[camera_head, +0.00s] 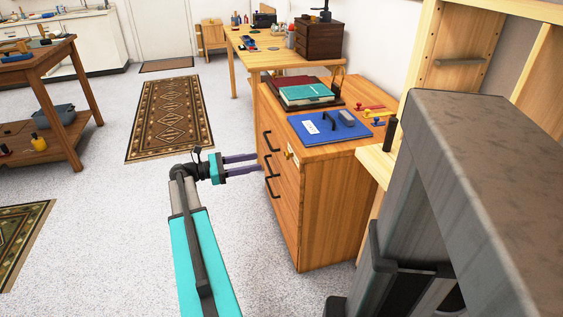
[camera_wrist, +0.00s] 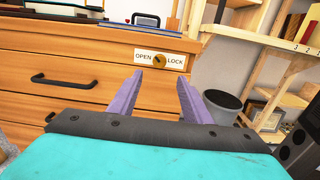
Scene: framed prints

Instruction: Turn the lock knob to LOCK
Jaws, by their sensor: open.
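The lock knob (camera_wrist: 159,59) is a small round brass knob on a white plate (camera_wrist: 174,63) marked OPEN on its left and LOCK on its right. The plate is on the top drawer front of a wooden cabinet (camera_wrist: 90,50). A dark diagonal mark shows on the knob; which word it points to is too small to tell. In the head view the brass knob (camera_head: 289,152) shows near the cabinet's front corner. My gripper (camera_head: 258,162) is open and empty in front of the drawers. In the wrist view its two purple fingers (camera_wrist: 160,76) reach toward the knob, apart from it.
Black drawer handles (camera_head: 268,141) stick out beside the fingers. A blue folder (camera_head: 328,127) and books (camera_head: 306,93) lie on the cabinet top. A dark bin (camera_wrist: 222,103) and wooden shelves (camera_wrist: 262,42) stand to the right.

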